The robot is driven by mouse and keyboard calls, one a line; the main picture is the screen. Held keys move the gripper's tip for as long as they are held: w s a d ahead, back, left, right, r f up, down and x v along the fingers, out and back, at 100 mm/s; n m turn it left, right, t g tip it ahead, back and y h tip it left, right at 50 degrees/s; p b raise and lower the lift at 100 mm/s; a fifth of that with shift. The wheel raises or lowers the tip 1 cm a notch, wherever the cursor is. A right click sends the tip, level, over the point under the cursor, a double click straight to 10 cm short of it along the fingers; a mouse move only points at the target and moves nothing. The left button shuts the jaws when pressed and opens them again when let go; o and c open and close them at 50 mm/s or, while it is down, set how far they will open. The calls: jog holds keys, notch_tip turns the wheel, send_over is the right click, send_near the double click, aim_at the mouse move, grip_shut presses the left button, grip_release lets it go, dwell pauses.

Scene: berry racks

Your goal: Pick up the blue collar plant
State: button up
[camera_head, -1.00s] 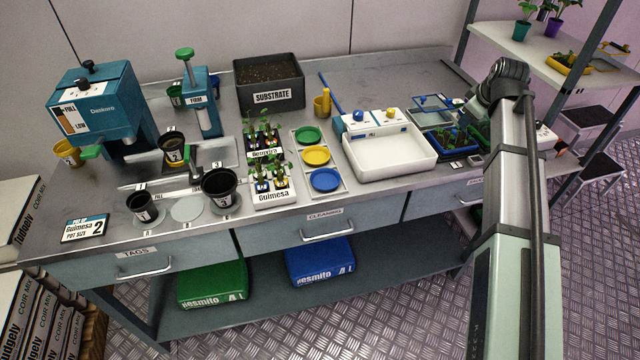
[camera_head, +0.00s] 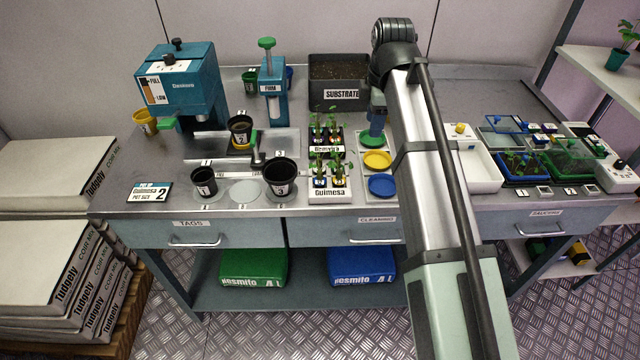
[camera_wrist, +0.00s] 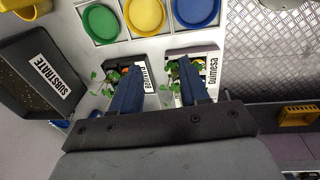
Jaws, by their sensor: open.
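Small leafy seedlings stand in two white labelled holders: the front "Guimesa" holder (camera_head: 330,195) and the one behind it (camera_head: 328,150). In the front holder a plant with a blue collar (camera_head: 321,182) shows beside a yellow-collared one (camera_head: 339,181); the collars are small and partly covered by leaves. My gripper (camera_wrist: 160,80) is open and empty, its two blue fingers apart above the holders in the wrist view. The fingers hide part of the plants there. In the head view my gripper (camera_head: 376,118) hangs to the right of the holders, partly behind my arm.
Green, yellow (camera_head: 377,160) and blue dishes (camera_head: 382,186) stand right of the holders. Black pots (camera_head: 281,177) stand to the left. A substrate bin (camera_head: 338,72) is behind.

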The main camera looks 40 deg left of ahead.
jog(key=s+a+r+n+h, duration=0.15)
jog(key=s+a+n, duration=0.3)
jog(key=s, duration=0.65)
send_over(320, 171)
jog(key=shift+m+g, duration=0.25)
jog(key=shift+g, duration=0.15)
jog(key=f, duration=0.7)
jog(key=shift+d+f, duration=0.25)
jog(key=shift+f, duration=0.05)
jog(key=shift+a+f, duration=0.15)
jog(key=shift+f, duration=1.25)
jog(key=shift+a+f, duration=0.15)
jog(key=shift+f, duration=1.2)
grip_shut()
